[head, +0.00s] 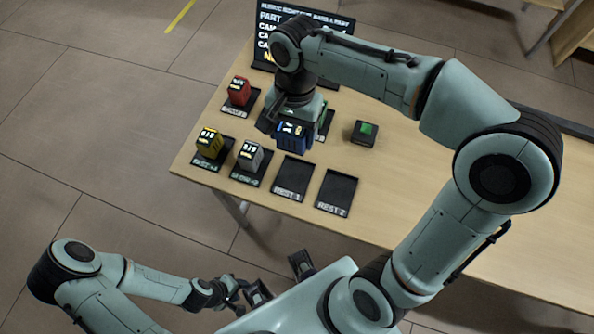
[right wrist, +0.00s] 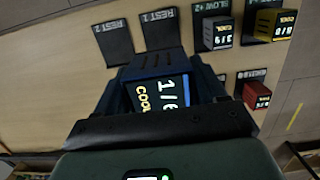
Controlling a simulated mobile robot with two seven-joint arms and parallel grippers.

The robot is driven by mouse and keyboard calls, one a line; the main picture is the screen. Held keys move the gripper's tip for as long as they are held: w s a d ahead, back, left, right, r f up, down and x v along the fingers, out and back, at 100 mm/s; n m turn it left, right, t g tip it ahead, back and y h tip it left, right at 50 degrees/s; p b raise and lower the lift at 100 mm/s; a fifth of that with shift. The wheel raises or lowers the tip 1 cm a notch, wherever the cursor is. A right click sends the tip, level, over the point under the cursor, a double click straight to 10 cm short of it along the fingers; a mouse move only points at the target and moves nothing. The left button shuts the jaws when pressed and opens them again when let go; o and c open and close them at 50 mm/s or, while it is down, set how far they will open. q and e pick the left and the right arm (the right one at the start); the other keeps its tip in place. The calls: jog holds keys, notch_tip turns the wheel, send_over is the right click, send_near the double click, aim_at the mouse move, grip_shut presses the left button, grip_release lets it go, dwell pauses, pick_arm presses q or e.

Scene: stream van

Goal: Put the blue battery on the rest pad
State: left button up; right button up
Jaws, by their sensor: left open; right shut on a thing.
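The blue battery (head: 291,139) is held in my right gripper (head: 293,122), which is shut on it. In the head view it appears just behind the REST 1 pad. Its display, partly covered, shows in the right wrist view (right wrist: 160,93). Its height over the table is hard to judge. The REST 1 pad (head: 290,179) and REST 2 pad (head: 336,191) are dark, flat and empty; both show in the right wrist view, REST 1 (right wrist: 160,30) and REST 2 (right wrist: 115,42). My left gripper (head: 280,278) is open and empty, low in front of the table.
A yellow battery (head: 208,144) and a grey battery (head: 249,155) stand on pads left of REST 1. A red battery (head: 239,91) stands behind them. A dark box with a green top (head: 365,133) sits to the right. A text screen (head: 265,25) stands at the back, partly hidden.

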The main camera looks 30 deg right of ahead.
aim_at(295, 141)
pick_arm(q)
jog(key=f+b, duration=0.1)
jog(key=s+f+b, duration=0.1)
jog(key=shift+s+f, duration=0.1)
jog(key=shift+f, duration=0.3)
pick_arm(e)
notch_tip(295, 141, down, 18)
jog(key=shift+r, duration=0.1)
jog(key=o, duration=1.3)
pick_arm(q)
jog(key=shift+f, duration=0.1)
pick_arm(e)
jog(key=shift+r, duration=0.1)
jog(key=r, duration=0.4)
jog(key=r+p, duration=0.1)
jog(key=r, duration=0.3)
jog(key=w+d+r, duration=0.1)
jog(key=r, duration=0.2)
jog(key=shift+r, duration=0.4)
pick_arm(q)
jog(key=shift+w+r, duration=0.2)
jog(key=shift+r, duration=0.35)
jog(key=shift+w+r, duration=0.15)
jog(key=shift+r, duration=0.35)
